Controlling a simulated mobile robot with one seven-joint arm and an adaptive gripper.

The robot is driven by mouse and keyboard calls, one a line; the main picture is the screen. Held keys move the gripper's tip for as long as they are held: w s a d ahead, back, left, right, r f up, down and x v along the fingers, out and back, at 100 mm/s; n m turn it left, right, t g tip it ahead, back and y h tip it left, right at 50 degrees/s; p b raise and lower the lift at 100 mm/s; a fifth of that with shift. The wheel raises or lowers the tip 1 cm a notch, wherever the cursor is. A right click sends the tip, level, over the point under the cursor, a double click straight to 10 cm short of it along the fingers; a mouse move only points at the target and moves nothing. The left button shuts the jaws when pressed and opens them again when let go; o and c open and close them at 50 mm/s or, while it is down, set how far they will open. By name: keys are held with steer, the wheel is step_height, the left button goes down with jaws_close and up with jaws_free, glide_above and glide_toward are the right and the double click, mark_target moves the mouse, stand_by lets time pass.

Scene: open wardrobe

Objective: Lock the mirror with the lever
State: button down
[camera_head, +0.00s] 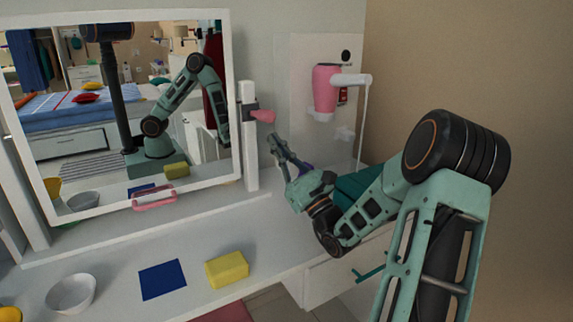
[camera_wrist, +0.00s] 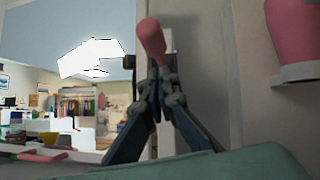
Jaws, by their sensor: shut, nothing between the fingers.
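The mirror (camera_head: 120,110) stands in a white frame on the white dresser top and looks slightly tilted. The lever (camera_head: 263,116) is a pink knob on a dark mount, on the white post at the mirror's right edge. In the wrist view the lever (camera_wrist: 152,38) points up, just past my fingertips. My gripper (camera_head: 271,139) is shut and empty, just below and right of the lever. In the wrist view my gripper's fingertips (camera_wrist: 158,78) meet close under the knob. I cannot tell whether they touch it. The mirror's surface (camera_wrist: 75,20) fills the left there.
A pink hair dryer (camera_head: 325,88) hangs in a white wall holder to the right. A yellow sponge (camera_head: 227,270), a blue cloth (camera_head: 162,279) and a white bowl (camera_head: 71,293) lie on the dresser. A pink-and-white object (camera_head: 154,197) sits at the mirror's bottom edge.

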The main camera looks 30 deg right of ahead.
mark_target(262, 116)
steer(key=shift+w+a+r, duration=0.1)
steer(key=shift+a+r, duration=0.05)
steer(key=shift+r, duration=0.55)
steer(key=shift+w+a+r, duration=0.1)
steer(key=shift+r, duration=0.55)
steer(key=shift+d+r+h+p, duration=0.1)
steer(key=shift+r+h+p, duration=0.1)
steer(key=shift+h+p, duration=0.1)
